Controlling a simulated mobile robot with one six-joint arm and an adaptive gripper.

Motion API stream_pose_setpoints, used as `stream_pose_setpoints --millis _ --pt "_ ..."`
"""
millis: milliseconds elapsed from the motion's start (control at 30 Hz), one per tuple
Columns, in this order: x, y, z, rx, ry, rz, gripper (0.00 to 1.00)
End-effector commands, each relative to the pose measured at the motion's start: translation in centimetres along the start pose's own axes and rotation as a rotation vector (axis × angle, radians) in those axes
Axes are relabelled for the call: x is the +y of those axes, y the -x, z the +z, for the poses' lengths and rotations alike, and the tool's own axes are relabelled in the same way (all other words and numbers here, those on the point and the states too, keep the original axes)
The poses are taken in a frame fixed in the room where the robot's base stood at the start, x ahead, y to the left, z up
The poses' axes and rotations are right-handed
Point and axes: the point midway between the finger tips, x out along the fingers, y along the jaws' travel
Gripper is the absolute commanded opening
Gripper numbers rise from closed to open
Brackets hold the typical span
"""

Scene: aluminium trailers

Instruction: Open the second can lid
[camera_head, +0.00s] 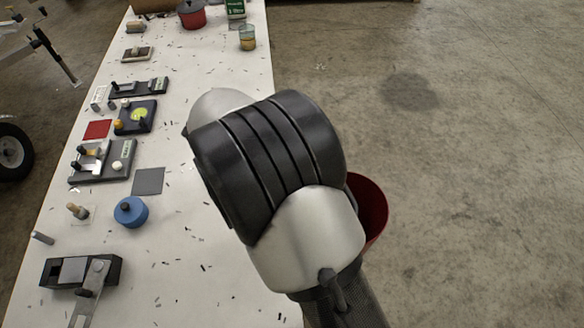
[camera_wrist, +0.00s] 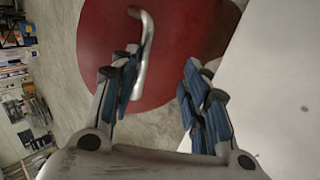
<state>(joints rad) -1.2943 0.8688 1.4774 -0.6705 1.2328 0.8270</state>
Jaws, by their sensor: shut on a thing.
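A large red round thing (camera_wrist: 185,55), apparently a lid, fills the upper middle of the wrist view, with a bent silver handle (camera_wrist: 145,50) on it. In the head view a dark red round-edged thing (camera_head: 369,208) shows beside the table, mostly hidden behind my arm. My gripper is hidden there too. I cannot tell whether the lid is lifted or still rests on its can.
A long white table (camera_head: 185,215) runs along the left. It bears a blue round piece (camera_head: 131,211), a black clamp block (camera_head: 80,271), several latch boards (camera_head: 103,160), a red pot (camera_head: 191,15) and a glass (camera_head: 247,38). The concrete floor (camera_head: 460,130) to the right is clear.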

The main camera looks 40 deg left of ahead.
Motion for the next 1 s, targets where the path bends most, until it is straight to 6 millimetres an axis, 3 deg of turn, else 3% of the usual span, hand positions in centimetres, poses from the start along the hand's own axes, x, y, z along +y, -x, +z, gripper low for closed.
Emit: stream_pose_setpoints --millis 167,333,700,1000 --pt "-0.5 -0.4 0.4 -0.011 0.003 -0.005 0.30" --pt "-0.5 0.8 0.3 -0.007 0.003 -0.005 0.30" --pt "-0.1 8.6 0.1 0.001 0.000 -0.003 0.30" --pt "0.0 11.9 0.1 0.000 0.000 -0.001 0.30"
